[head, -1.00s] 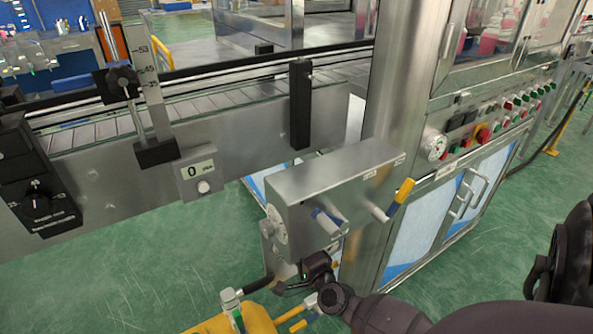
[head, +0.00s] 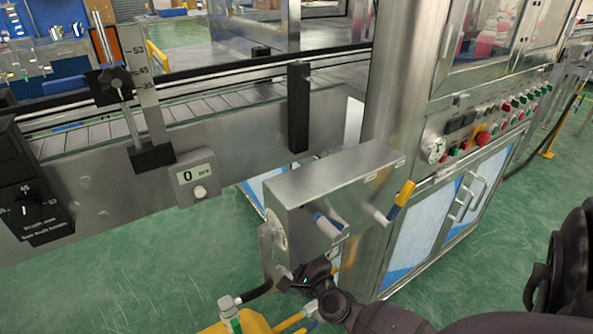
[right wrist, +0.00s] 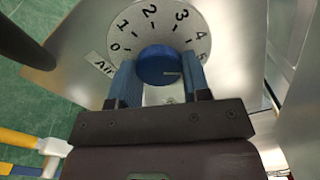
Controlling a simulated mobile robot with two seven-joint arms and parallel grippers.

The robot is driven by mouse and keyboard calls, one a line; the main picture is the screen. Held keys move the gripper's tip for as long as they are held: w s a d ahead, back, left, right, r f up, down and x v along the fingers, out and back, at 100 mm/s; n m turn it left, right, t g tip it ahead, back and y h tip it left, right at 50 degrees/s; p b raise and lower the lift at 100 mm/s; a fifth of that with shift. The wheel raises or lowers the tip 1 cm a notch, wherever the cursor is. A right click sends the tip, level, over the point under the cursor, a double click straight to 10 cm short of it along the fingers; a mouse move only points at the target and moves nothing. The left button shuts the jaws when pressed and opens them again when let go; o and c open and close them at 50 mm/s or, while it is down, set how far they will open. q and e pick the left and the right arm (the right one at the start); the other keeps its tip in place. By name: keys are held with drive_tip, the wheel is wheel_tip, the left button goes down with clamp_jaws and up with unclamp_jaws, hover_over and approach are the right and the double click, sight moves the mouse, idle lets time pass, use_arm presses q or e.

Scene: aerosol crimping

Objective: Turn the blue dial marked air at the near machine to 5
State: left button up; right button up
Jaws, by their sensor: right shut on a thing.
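The near machine is a steel box (head: 335,180) with a round white dial face (head: 276,230) on its left side. In the right wrist view, the dial face (right wrist: 150,22) carries numbers from 0 up to 5, with an "Air" label (right wrist: 101,64) beside the 0. The blue dial knob (right wrist: 158,66) sits at its centre, and a short pale mark on it points right, roughly toward the high-number side. My right gripper (right wrist: 158,78) has its two blue fingers shut on the knob, one on each side. In the head view the fingers are hard to make out. My left gripper is not in view.
A yellow part with hose fittings (head: 255,322) lies below.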

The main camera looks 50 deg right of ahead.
drive_tip(key=o, duration=0.9)
use_arm(q)
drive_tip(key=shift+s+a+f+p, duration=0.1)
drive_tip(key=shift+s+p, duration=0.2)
drive_tip(key=shift+p, duration=0.15)
use_arm(e)
drive_tip(key=shift+v, duration=5.4)
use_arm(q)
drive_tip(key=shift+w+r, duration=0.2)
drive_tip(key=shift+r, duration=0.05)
